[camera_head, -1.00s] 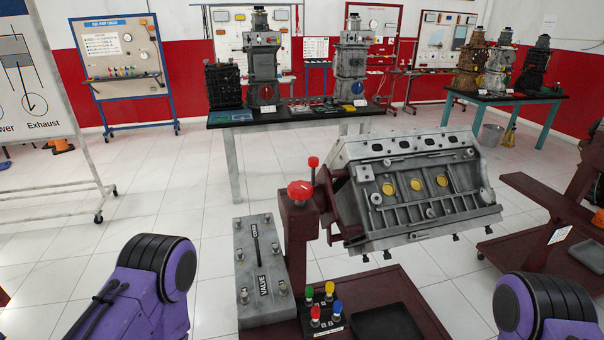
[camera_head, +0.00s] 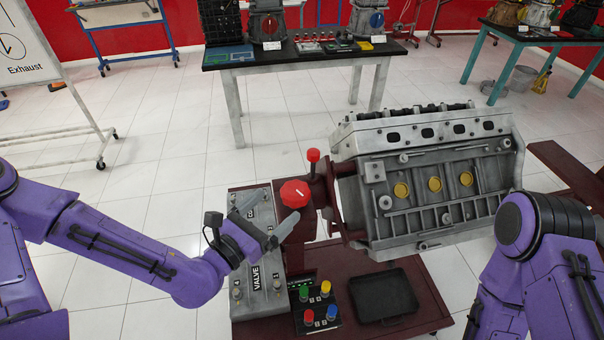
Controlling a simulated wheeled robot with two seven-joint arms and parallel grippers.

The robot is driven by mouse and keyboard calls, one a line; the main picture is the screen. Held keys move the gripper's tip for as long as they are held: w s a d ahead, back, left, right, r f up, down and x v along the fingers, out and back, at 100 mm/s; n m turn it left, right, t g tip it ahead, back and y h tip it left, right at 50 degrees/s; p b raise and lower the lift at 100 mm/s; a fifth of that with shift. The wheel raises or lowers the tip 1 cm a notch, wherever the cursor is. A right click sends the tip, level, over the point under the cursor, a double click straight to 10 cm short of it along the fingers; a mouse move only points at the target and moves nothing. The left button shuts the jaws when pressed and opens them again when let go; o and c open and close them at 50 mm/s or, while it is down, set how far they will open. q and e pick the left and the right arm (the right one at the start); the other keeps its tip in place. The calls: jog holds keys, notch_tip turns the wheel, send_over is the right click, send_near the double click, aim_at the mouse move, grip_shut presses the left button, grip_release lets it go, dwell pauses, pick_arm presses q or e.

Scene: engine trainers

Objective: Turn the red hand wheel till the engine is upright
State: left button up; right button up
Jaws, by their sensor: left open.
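The red hand wheel (camera_head: 295,193) sits on top of the dark red stand post, left of the engine. The grey engine (camera_head: 430,190) hangs on the stand, its side with yellow round plugs facing me; it looks somewhat tilted. My left gripper (camera_head: 271,211) is open and empty, just left of and nearer than the hand wheel, with its fingers spread towards it. Whether a finger touches the wheel I cannot tell. My right arm (camera_head: 530,240) shows at the right, but its gripper is out of view.
A smaller red knob (camera_head: 313,155) stands behind the wheel. A grey valve cover plate (camera_head: 240,285) lies under my left gripper. A button box (camera_head: 317,308) and black tray (camera_head: 383,296) are on the stand base. A bench (camera_head: 300,57) stands behind, with free floor between.

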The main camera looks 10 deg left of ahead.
aim_at(287, 203)
pick_arm(q)
jog(key=w+d+b, duration=0.1)
jog(key=b, duration=0.2)
jog(key=w+d+f+b, duration=0.1)
jog(key=b, duration=0.2)
jog(key=shift+w, duration=0.35)
jog(key=x, duration=0.1)
jog(key=p+x, duration=0.1)
jog(key=x, duration=0.3)
jog(key=shift+w+a+r+p, duration=0.1)
jog(key=shift+a+r+p, duration=0.05)
jog(key=shift+r+p, duration=0.25)
jog(key=shift+w+d+r, duration=0.1)
jog(key=shift+w+d, duration=0.2)
jog(key=shift+d, duration=0.05)
jog(key=shift+w, duration=0.1)
jog(key=c, duration=1)
